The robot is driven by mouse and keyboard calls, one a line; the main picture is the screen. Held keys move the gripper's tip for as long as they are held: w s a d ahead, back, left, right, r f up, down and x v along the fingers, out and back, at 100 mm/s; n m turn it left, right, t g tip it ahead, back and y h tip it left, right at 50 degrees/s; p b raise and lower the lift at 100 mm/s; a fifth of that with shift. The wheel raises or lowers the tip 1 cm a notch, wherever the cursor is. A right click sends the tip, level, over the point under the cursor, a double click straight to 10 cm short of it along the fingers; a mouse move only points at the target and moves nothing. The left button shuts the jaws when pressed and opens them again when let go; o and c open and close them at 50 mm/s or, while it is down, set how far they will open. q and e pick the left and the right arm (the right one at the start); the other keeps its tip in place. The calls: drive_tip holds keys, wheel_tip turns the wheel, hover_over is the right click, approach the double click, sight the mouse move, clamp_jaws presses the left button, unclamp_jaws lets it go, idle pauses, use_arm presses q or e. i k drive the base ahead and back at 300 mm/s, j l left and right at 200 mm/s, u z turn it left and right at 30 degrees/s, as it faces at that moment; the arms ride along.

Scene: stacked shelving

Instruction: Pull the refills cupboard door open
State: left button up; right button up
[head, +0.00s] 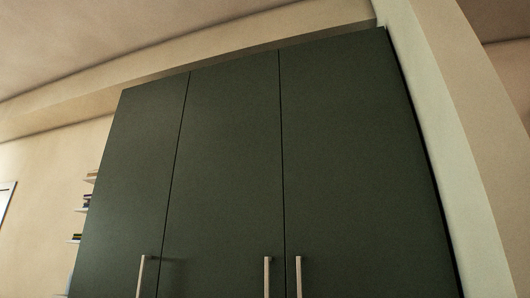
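A tall dark green cupboard with three door panels fills the middle of the head view. The left door (130,180), the middle door (225,160) and the right door (355,150) all look shut, with thin dark seams between them. Each door has a pale vertical bar handle low in the picture: the left handle (142,275), the middle handle (267,277) and the right handle (298,277). The handles run toward or past the bottom edge. No label shows which door is the refills one. Neither gripper is in view.
A pale wall column (440,120) stands close along the cupboard's right side. Small wall shelves (88,208) with items are at the left, beside a beige wall (50,190). The ceiling is above; the floor is out of view.

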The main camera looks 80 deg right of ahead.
sight(363, 218)
drive_tip(key=l+z, duration=0.15)
drive_tip(key=z, duration=1.3)
drive_tip(key=j+z, duration=0.1)
drive_tip(key=z, duration=0.35)
drive_tip(key=k+j+z, duration=0.1)
drive_tip(key=z, duration=0.35)
drive_tip(key=j+z, duration=0.1)
drive_tip(key=z, duration=0.4)
drive_tip(key=k+z, duration=0.15)
drive_tip(key=z, duration=0.3)
